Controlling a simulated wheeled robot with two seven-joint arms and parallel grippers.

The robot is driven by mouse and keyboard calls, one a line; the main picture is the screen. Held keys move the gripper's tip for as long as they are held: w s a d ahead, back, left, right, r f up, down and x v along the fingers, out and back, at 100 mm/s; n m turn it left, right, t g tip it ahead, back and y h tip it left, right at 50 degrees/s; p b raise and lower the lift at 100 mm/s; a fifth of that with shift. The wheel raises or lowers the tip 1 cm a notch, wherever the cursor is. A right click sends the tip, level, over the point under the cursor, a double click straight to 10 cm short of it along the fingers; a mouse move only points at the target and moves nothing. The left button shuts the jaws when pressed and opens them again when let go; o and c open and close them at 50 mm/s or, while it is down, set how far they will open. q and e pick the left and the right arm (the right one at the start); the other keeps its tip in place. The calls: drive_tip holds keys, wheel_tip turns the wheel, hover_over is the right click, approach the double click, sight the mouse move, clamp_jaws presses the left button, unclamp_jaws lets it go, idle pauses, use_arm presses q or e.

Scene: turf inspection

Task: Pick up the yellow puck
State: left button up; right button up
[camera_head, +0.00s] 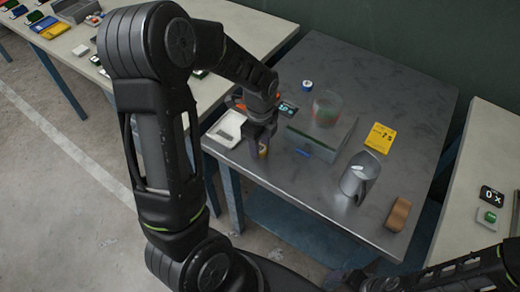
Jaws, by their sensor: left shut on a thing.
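My left gripper (262,143) points down over the front left part of the grey metal table. It is shut on a small yellow thing, which I take to be the yellow puck (263,151). Only a little of the puck shows between and below the dark fingers. I cannot tell whether it touches the table. My right arm lies low at the bottom right, and its gripper (348,281) is partly in view at the bottom edge, too dark to read.
A white tray (222,131) is just left of the left gripper. A blue-capped item (307,86) stands behind.

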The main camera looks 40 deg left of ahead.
use_arm(q)
clamp_jaws()
wheel_tip(320, 180, up, 10)
drive_tip(key=b, duration=0.1)
idle(0.5)
idle(0.4)
